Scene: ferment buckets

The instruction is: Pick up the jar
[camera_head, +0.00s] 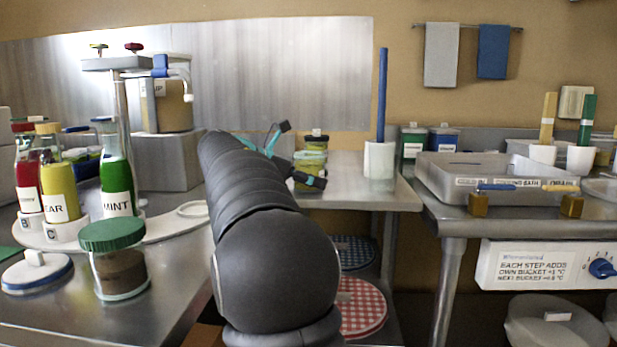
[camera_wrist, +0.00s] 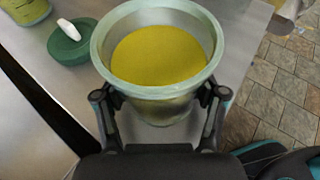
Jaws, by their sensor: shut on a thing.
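The jar (camera_wrist: 160,102) is clear, open-topped and filled with something yellow-green. It fills the upper middle of the wrist view, and I look down into its mouth. My gripper (camera_wrist: 160,97) is shut on it, with one finger on each side below the rim. In the head view my gripper (camera_head: 297,157) is at the far side of the back counter, partly hidden by my arm, with the yellowish jar (camera_head: 307,163) between its fingers. I cannot tell whether the jar's base touches the counter.
A green lid with a white handle (camera_wrist: 72,42) lies left of the jar, near another yellow container (camera_wrist: 25,9). The counter edge is close on the right, above a tiled floor (camera_wrist: 285,85). A white holder with a blue stick (camera_head: 380,160) stands to the right.

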